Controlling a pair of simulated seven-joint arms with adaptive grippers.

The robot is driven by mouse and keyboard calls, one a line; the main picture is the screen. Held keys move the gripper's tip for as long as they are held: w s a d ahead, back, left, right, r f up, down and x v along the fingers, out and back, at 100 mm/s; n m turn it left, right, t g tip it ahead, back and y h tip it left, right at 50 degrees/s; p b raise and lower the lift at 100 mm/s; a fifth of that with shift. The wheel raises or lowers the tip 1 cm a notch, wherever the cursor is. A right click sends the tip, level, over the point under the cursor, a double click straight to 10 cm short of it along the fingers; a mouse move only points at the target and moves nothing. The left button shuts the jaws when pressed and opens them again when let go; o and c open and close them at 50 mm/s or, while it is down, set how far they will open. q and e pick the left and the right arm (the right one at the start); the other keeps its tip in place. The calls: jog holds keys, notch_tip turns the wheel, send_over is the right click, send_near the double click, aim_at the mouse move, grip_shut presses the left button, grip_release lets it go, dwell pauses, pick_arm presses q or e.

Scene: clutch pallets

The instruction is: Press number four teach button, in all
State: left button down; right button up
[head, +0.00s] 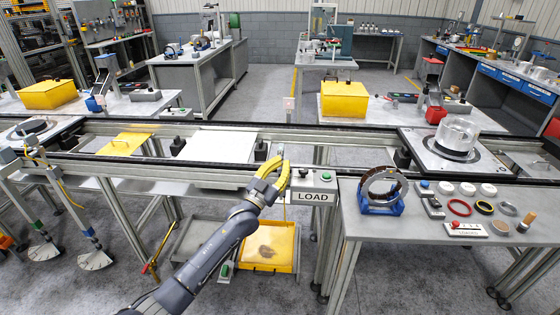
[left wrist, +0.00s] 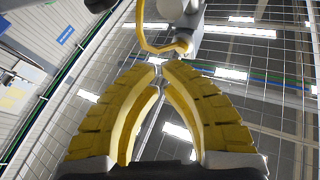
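My left gripper (head: 281,161) reaches up from the bottom beside the LOAD box. Its two yellow fingers converge at the tips with nothing visible between them; the tips also nearly meet in the left wrist view (left wrist: 160,68). The LOAD box (head: 313,186) stands just right of the fingers, with a green-blue button (head: 326,176) and a dark round part on top. No number four or teach label is readable. On the right bench, a grey unit (head: 432,207) has a green button, and a small white panel (head: 465,230) has a red button. My right gripper is not in view.
The conveyor rail (head: 340,139) runs across behind the gripper, carrying a white plate (head: 218,146) and a yellow plate (head: 126,144). A ring on a blue stand (head: 382,206) is on the right bench. A yellow tray (head: 268,248) is low beneath the conveyor.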

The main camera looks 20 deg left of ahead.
pick_arm(q)
jog(key=shift+w+a, duration=0.2)
jog(key=shift+w, duration=0.7)
dwell(0.9)
jog(key=shift+s, duration=0.15)
dwell(0.3)
jog(key=shift+s+d, duration=0.2)
jog(key=shift+s, duration=0.6)
jog(key=shift+s+d, duration=0.25)
jog(key=shift+s, duration=1)
jog(key=shift+s+d, duration=0.2)
jog(key=shift+s, duration=1)
